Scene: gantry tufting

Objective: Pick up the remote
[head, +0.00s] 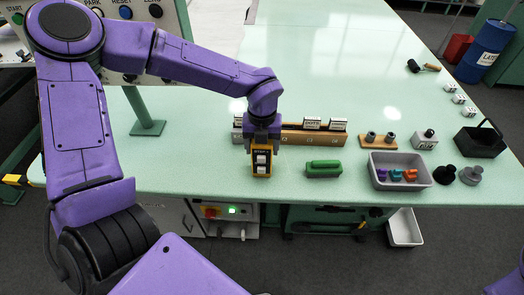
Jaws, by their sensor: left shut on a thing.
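The remote (261,163) is a small upright box, yellow with a dark face and pale buttons. It is near the front edge of the pale green table (190,170). My left gripper (262,142) comes down from above and is shut on the upper part of the remote. The fingers partly hide its top. I cannot tell whether its lower end touches the table. Only a small purple piece of my right arm shows at the lower right corner; the right gripper is out of view.
A wooden rack (300,138) with white labelled blocks stands just behind the remote. A green object (323,168) lies to its right, then a grey tray (383,181) with small coloured pieces. A black basket (480,141) is far right. A green post (147,126) stands left.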

